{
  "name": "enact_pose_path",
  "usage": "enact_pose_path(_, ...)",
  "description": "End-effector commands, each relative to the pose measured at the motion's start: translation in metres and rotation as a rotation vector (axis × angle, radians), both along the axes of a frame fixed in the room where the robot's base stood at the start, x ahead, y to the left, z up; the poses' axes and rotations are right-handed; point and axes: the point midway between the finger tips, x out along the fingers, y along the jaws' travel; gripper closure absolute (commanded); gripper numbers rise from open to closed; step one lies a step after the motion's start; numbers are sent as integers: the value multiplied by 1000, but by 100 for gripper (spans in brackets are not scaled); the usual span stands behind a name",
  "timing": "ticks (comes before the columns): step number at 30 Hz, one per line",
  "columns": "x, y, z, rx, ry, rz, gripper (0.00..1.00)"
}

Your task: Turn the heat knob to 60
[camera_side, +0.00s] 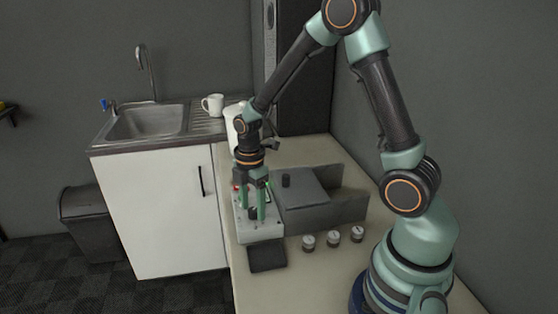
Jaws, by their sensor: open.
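My gripper (257,203) points down over a light grey control box (262,233) on the bench. Its two green fingers are apart. A dark knob (252,213) shows low between or just beside the fingers; I cannot tell whether they touch it. A red part (236,187) shows at the box's left edge. The scale and any number at the knob are too small to read. Part of the box's top is hidden behind my gripper.
A grey housing (320,213) with a dark knob on top stands right of the box. Several small round pieces (333,238) stand in front of it. A dark pad (267,257) lies before the box. A sink (146,122) and white mug (213,104) are at the back left.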

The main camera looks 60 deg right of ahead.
Motion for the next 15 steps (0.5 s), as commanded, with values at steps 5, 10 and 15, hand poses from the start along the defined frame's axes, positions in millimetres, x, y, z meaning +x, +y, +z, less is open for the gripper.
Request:
enact_pose_path(5,0,0,-7,0,1,0,37)
enact_pose_path(10,0,0,-7,0,0,0,37)
enact_pose_path(15,0,0,-7,0,0,0,83)
